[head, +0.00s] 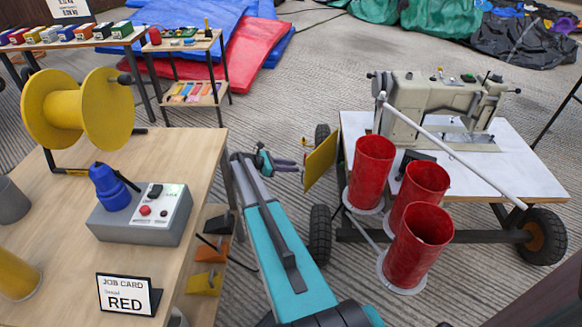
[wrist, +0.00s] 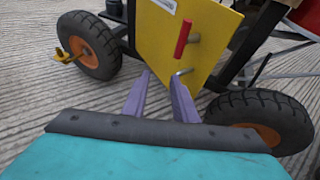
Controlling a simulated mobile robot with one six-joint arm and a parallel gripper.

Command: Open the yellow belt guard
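The yellow belt guard (head: 320,162) is a flat upright panel at the left end of the sewing machine's wheeled cart. In the wrist view the guard (wrist: 160,40) carries a red handle (wrist: 183,38) and, below it, a bent metal pin or latch (wrist: 182,71). My gripper (wrist: 161,77) shows two purple fingers spread apart with nothing between them. The fingertips are in front of the guard's lower part, below the red handle; whether they touch it I cannot tell. In the head view my gripper (head: 290,164) is just left of the guard.
The cart's white top (head: 530,175) bears a sewing machine (head: 440,110). Several red cylinders (head: 373,160) stand beside it under a white rail. Black cart wheels (head: 320,235) flank the guard. A wooden workbench (head: 190,165) with a control box (head: 140,215) is left of my arm.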

